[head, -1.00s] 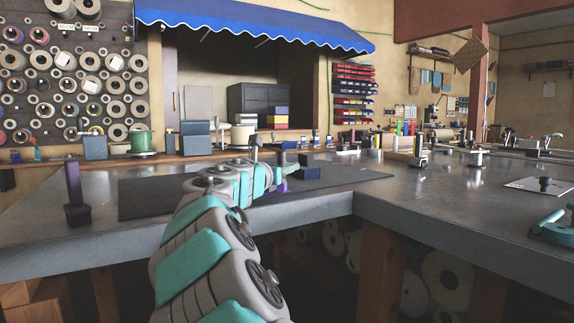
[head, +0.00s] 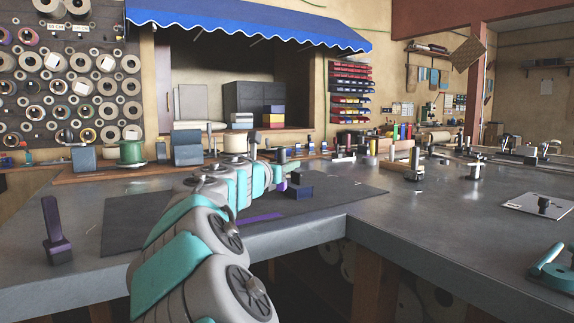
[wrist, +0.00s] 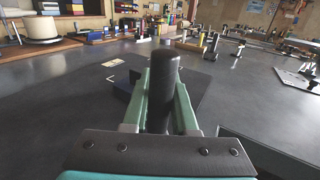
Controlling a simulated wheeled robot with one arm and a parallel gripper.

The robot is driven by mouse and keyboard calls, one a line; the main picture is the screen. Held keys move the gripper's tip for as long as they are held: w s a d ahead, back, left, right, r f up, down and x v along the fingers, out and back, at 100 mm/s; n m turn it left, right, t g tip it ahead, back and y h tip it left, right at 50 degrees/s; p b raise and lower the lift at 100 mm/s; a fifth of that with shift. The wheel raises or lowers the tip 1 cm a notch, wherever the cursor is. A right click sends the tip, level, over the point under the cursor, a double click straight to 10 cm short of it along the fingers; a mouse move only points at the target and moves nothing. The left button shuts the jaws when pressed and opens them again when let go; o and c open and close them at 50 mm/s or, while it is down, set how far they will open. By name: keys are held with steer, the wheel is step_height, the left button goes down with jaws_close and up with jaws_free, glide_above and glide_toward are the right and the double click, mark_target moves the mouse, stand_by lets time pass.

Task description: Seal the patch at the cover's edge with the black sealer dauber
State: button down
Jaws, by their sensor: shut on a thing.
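My gripper (wrist: 159,115) is shut on the black dauber (wrist: 164,78), a dark upright cylinder between its green fingers in the wrist view. In the head view the dauber (head: 282,156) stands upright in my gripper (head: 284,174) over the dark mat. Its lower end is hidden. A dark blue block (head: 299,191) sits on the mat just below and right of the gripper; it also shows behind the fingers in the wrist view (wrist: 122,88). A purple strip (head: 262,218) lies on the mat in front of my arm. I cannot make out the patch or the cover's edge.
The dark mat (head: 345,196) lies on a grey metal bench (head: 415,215). A dark purple upright tool (head: 55,232) stands at the left. Spools, including a green one (head: 131,153), and boxes line the back. A teal tool (head: 553,268) lies at the right. The bench right of the mat is fairly open.

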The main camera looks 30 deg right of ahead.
steer(key=shift+r+p, duration=0.6)
steer(key=shift+r, duration=0.35)
